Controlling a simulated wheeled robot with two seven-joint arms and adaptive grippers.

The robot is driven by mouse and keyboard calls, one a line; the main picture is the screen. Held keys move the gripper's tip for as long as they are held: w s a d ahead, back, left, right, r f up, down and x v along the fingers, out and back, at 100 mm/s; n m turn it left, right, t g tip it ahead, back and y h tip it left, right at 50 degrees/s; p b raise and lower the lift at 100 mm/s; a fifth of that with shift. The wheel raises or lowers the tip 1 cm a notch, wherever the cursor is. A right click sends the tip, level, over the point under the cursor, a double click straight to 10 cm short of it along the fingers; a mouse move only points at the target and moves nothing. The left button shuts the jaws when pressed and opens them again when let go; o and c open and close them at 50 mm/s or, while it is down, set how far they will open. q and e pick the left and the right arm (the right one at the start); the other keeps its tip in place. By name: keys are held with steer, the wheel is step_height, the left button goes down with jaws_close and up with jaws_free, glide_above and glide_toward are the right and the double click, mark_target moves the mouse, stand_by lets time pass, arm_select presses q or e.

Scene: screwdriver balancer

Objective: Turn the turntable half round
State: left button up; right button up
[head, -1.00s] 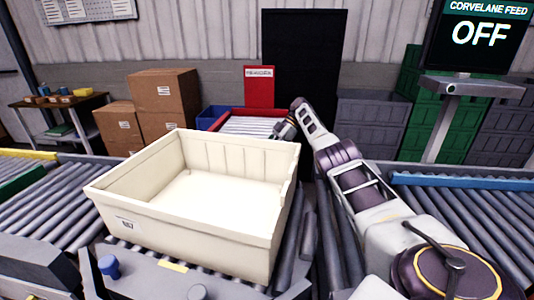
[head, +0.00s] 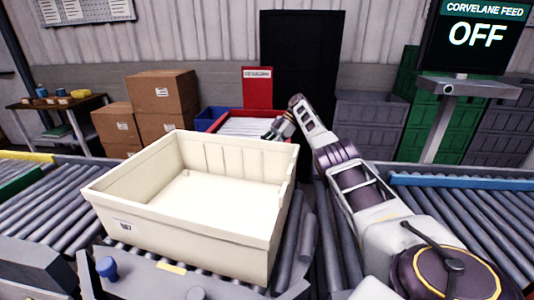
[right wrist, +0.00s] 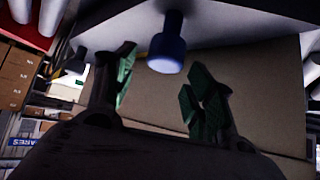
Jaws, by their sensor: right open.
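The turntable (head: 140,277) is a grey roller deck with a cream crate (head: 180,255) on it; the crate hides most of it. A blue peg (head: 107,267) stands at its front left. My right gripper (head: 275,131) is beyond the crate's far right corner, its fingertips partly hidden. In the right wrist view, my right gripper (right wrist: 163,88) is open, with its green-padded fingers spread to either side of a blue peg (right wrist: 168,50). I cannot tell whether they touch it. My left gripper is not in view.
Roller conveyors lie left (head: 55,215) and right (head: 465,205) of the turntable. A red-edged chute (head: 250,125) is behind the crate. Cardboard boxes (head: 162,92) stand at the back left. A screen (head: 478,35) reading OFF stands at the right.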

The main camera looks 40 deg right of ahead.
steer(key=shift+r, duration=4.05)
